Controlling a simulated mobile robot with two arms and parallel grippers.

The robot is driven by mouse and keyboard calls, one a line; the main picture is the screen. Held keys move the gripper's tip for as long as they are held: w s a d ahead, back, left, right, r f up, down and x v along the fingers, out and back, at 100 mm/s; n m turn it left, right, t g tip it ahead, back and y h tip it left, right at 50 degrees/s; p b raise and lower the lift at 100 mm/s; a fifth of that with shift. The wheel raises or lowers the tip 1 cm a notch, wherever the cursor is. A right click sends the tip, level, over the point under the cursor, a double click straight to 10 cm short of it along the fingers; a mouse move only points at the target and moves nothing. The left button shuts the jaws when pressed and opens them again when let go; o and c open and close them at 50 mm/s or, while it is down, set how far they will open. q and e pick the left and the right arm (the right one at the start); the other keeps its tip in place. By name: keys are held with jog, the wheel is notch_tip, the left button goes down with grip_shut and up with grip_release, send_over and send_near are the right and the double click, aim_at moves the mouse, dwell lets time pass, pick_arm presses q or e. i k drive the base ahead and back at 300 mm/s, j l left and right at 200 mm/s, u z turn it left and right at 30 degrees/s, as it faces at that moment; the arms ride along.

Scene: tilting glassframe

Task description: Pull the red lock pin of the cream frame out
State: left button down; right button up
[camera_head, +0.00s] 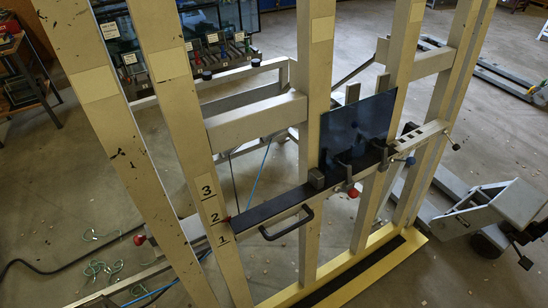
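The cream frame (315,120) stands in front of me with several tall, scuffed uprights. A horizontal ledge (275,206) with a black top and a black handle (287,224) crosses it. A red knob (139,239) is at the lower left and another red knob (354,192) is under the ledge. I cannot tell for sure which red part is the lock pin. Neither gripper is in view.
A dark glass pane (357,130) stands on the ledge between small clamps. A grey stand (500,211) with black knobs is at the right. Green cord (100,269) and a black cable (60,268) lie on the floor at left. A yellow-edged base (360,275) runs along the front.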

aim_at(139, 241)
jog(key=u, duration=1.35)
jog(key=j+z, duration=0.3)
jog(key=j, duration=0.2)
jog(key=j+z, duration=0.3)
jog(key=j, duration=0.2)
jog(key=j+z, duration=0.3)
jog(key=j, duration=0.2)
jog(key=k+j+z, duration=0.3)
jog(key=j, duration=0.15)
jog(key=i, duration=0.1)
